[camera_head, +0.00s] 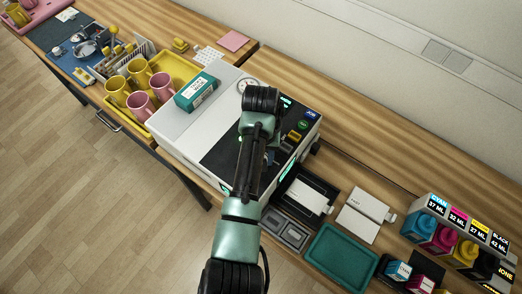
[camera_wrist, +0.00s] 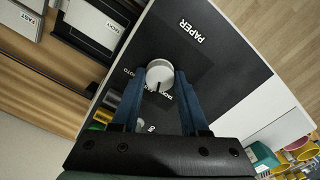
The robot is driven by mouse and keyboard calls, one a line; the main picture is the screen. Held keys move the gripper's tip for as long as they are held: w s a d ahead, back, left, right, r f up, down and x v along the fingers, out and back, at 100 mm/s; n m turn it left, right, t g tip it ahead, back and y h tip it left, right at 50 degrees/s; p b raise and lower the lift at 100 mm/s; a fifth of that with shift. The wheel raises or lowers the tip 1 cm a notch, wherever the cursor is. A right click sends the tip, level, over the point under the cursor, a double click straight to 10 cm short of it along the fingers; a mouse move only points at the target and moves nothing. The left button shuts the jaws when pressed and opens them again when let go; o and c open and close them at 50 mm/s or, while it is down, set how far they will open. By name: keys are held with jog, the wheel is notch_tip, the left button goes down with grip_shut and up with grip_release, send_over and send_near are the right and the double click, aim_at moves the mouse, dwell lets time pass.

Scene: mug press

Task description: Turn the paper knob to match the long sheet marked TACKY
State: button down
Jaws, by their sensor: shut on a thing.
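The paper knob (camera_wrist: 158,72) is a round pale dial on the press's black panel, below the word PAPER (camera_wrist: 190,31). A dark mark on it points toward the bottom of the wrist view. My gripper (camera_wrist: 163,78) has its two blue fingers on either side of the knob, shut on it. Small lettering around the knob is partly covered; part of PHOTO shows at its left. The sheet marked TACKY (camera_wrist: 95,28) lies in a dark tray; it also shows in the head view (camera_head: 308,196). My arm hides the knob in the head view.
Another stack marked FAST (camera_head: 365,213) lies right of the dark tray. A green tray (camera_head: 342,283) and several ink bottles (camera_head: 440,238) are farther right. Several mugs (camera_head: 140,103) stand in a yellow tray left of the press (camera_head: 190,130). A teal box (camera_head: 196,92) sits on the press.

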jog(key=n+p, duration=0.2)
jog(key=n, duration=0.2)
jog(key=shift+r+n, duration=0.1)
jog(key=shift+n, duration=0.3)
jog(key=shift+w, duration=0.1)
dwell(0.3)
jog(key=shift+c, duration=2.1)
grip_release()
notch_tip(320, 180, up, 13)
jog(key=p, duration=0.1)
